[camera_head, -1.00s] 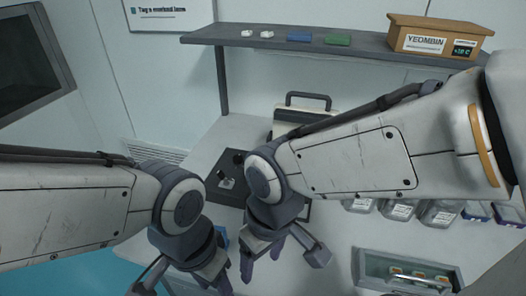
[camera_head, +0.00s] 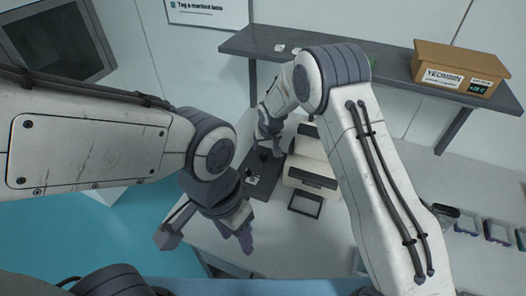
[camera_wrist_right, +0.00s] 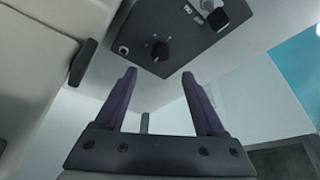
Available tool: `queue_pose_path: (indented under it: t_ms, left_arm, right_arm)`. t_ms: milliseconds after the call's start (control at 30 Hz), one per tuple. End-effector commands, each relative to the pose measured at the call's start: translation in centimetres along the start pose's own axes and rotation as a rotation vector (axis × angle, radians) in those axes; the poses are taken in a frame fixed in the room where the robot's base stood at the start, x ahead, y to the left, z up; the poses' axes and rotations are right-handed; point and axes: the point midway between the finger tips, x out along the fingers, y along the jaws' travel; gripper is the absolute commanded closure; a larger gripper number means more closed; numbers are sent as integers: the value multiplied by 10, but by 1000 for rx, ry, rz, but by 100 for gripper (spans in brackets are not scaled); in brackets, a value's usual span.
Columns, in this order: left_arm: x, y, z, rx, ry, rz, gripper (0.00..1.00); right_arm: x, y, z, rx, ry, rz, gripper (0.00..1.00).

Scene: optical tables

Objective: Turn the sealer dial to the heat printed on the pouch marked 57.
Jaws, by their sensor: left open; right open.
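The cream sealer (camera_head: 312,165) stands on the table behind my right forearm. A dark control panel (camera_head: 262,182) lies at its left. In the right wrist view, the panel (camera_wrist_right: 185,28) bears a black dial (camera_wrist_right: 160,51) with small marks around it. My left gripper (camera_head: 205,243) is open and empty by the table's front edge. No number 57 is legible.
A shelf (camera_head: 390,85) at the back holds a cardboard box (camera_head: 455,72) marked YEOMBIN with a small display. Several containers (camera_head: 495,232) stand in a row at the right. Blue floor (camera_head: 120,235) shows at the left.

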Motion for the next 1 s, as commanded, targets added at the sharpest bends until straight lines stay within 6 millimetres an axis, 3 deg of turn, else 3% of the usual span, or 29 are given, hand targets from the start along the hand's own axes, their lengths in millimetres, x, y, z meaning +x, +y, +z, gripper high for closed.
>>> queue_pose_path:
  t_ms: [500,700,1000]
  left_arm:
    - [-32,2,-2,5,0,0,50]
    - [-35,2,-2,6,0,0,50]
    - [-35,2,-2,6,0,0,50]
  right_arm:
    - [77,1,1,0,-2,1,28]
    - [89,1,1,0,-2,1,28]
    - [91,1,1,0,-1,1,28]
